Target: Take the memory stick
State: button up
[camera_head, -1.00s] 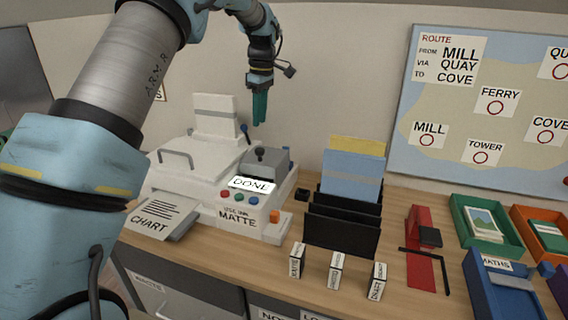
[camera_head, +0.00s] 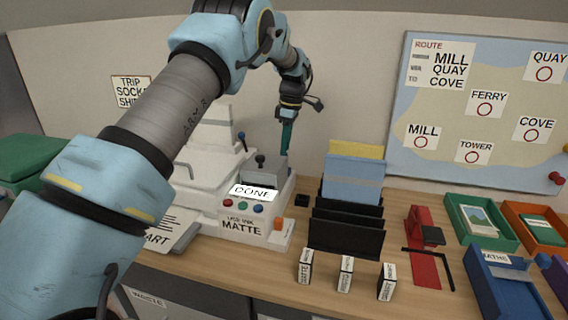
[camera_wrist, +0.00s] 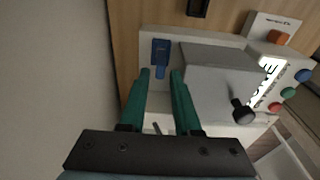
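My gripper (camera_head: 287,150) points down behind the grey box on the right part of the white printer (camera_head: 205,190). In the wrist view its two green fingers (camera_wrist: 161,75) are apart with nothing between them. A small upright blue piece (camera_wrist: 160,57) is on the printer just beyond the fingertips; it may be the memory stick, but I cannot be sure. It is hidden in the head view.
The grey box (camera_wrist: 215,78) with a black knob (camera_wrist: 242,111) stands close beside the fingers. A small black block (camera_head: 302,200) lies on the desk right of the printer. A black file rack (camera_head: 345,232) and several small labelled blocks stand further right.

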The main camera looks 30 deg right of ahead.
jog(key=shift+w+a+f+p, duration=0.1)
jog(key=shift+f+p, duration=0.15)
jog(key=shift+f, duration=0.7)
jog(key=shift+w+a+f+p, duration=0.1)
jog(key=shift+f+p, duration=0.1)
jog(key=shift+f, duration=0.7)
grip_shut()
